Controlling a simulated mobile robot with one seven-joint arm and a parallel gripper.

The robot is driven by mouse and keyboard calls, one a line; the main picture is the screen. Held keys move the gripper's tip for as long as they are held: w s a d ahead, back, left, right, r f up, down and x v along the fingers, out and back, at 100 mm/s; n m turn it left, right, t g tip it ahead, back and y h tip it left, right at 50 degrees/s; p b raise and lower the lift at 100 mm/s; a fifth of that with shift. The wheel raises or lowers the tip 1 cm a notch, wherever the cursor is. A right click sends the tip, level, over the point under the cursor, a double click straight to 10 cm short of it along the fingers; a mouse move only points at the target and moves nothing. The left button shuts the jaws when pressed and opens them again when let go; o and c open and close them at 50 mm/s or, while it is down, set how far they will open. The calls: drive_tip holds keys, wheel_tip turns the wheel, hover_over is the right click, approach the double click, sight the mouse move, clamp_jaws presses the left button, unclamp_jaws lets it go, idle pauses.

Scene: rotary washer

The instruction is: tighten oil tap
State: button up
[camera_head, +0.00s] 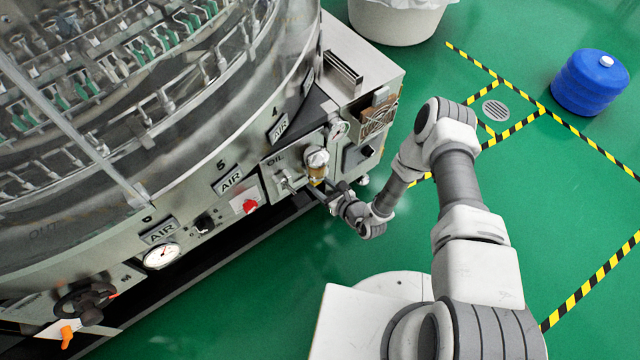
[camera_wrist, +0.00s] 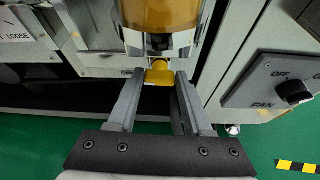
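The oil tap (camera_wrist: 159,75) is a small yellow knob under an amber oil bowl (camera_wrist: 160,14) in the wrist view. The bowl also shows in the head view (camera_head: 317,172), beside the OIL label on the machine's side. My gripper (camera_wrist: 160,78) is open, with its two grey fingertips on either side of the tap, just below the bowl. Narrow gaps seem to separate the fingers from the knob; contact is not clear. In the head view my gripper (camera_head: 318,190) reaches the machine's side under the bowl, and the tap is hidden there.
A panel with a FAN switch (camera_wrist: 292,91) stands to the right in the wrist view. A LOOSE label (camera_wrist: 14,30) is at upper left. A gauge (camera_head: 161,255) and handwheel (camera_head: 86,302) are farther left on the machine. A blue drum (camera_head: 590,86) stands apart on open green floor.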

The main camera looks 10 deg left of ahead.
clamp_jaws()
drive_tip(key=shift+w+d+f+m+g+y+b, duration=0.15)
drive_tip(key=shift+m+g+y+b, duration=0.1)
drive_tip(key=shift+m+b, duration=0.25)
drive_tip(key=shift+w+d+f+m+g+y+b, duration=0.1)
drive_tip(key=shift+m+g+y+b, duration=0.15)
drive_tip(key=shift+m+b, duration=0.25)
drive_tip(key=m+y+b, duration=0.1)
drive_tip(key=m+g+b, duration=0.1)
drive_tip(key=m, duration=0.1)
drive_tip(key=shift+w+d+f+y+b, duration=0.15)
drive_tip(key=shift+y+b, duration=0.25)
drive_tip(key=shift+w+d+f+m+g+y+b, duration=0.15)
drive_tip(key=shift+m+y, duration=0.5)
drive_tip(key=shift+m, duration=0.65)
drive_tip(key=shift+s+a+f+m+g+y+b, duration=0.15)
drive_tip(key=shift+m+y, duration=0.45)
drive_tip(key=shift+m, duration=0.7)
drive_tip(key=shift+w+d+f+m+g+y+b, duration=0.15)
drive_tip(key=shift+m+y, duration=0.5)
drive_tip(key=shift+m, duration=0.65)
drive_tip(key=shift+r, duration=0.1)
